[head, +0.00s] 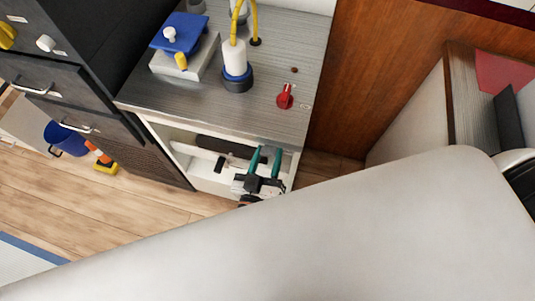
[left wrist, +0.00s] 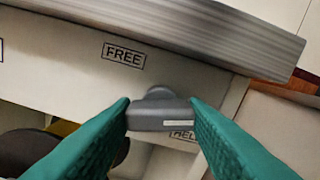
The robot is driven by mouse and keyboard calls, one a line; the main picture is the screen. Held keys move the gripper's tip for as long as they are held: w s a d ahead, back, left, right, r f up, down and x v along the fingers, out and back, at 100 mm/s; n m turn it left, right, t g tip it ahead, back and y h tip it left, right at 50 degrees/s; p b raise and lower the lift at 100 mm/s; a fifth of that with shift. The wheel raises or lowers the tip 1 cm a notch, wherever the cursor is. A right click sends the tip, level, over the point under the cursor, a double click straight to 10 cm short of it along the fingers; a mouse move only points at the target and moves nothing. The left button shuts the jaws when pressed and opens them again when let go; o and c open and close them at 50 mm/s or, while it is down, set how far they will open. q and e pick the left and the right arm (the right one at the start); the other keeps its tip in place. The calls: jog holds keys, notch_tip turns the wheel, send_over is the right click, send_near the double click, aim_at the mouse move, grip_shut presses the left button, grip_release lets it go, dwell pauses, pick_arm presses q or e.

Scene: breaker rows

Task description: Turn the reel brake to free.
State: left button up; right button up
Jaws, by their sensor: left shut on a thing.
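The reel brake (left wrist: 150,118) is a dark grey handle on a pale panel under the counter edge, in the left wrist view. A pale mark shows on its right part. The FREE label (left wrist: 124,54) is on the panel above and left of it. A second label (left wrist: 182,135), partly hidden and seeming to read HELD, is just below its right part. My left gripper (left wrist: 160,112) has teal fingers shut on the handle's two ends. In the head view my left gripper (head: 265,162) is at the counter's front edge, hiding the handle. My right gripper is not in view.
A red knob (head: 285,95), a white-and-blue cylinder with a yellow cable (head: 236,62) and a blue-topped box (head: 180,37) are on the grey counter (head: 150,92). A dark roll (head: 222,147) lies in the opening below. A blue bucket (head: 65,138) stands at left.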

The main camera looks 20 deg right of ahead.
pick_arm(q)
jog(key=n, duration=0.3)
jog(key=shift+n, duration=0.3)
jog(key=n, duration=0.3)
jog(key=shift+n, duration=0.4)
jog(key=n, duration=0.3)
jog(key=shift+n, duration=0.3)
jog(key=shift+n+b, duration=0.4)
jog(key=shift+n, duration=1.5)
jog(key=o, duration=1)
jog(key=shift+s, duration=0.1)
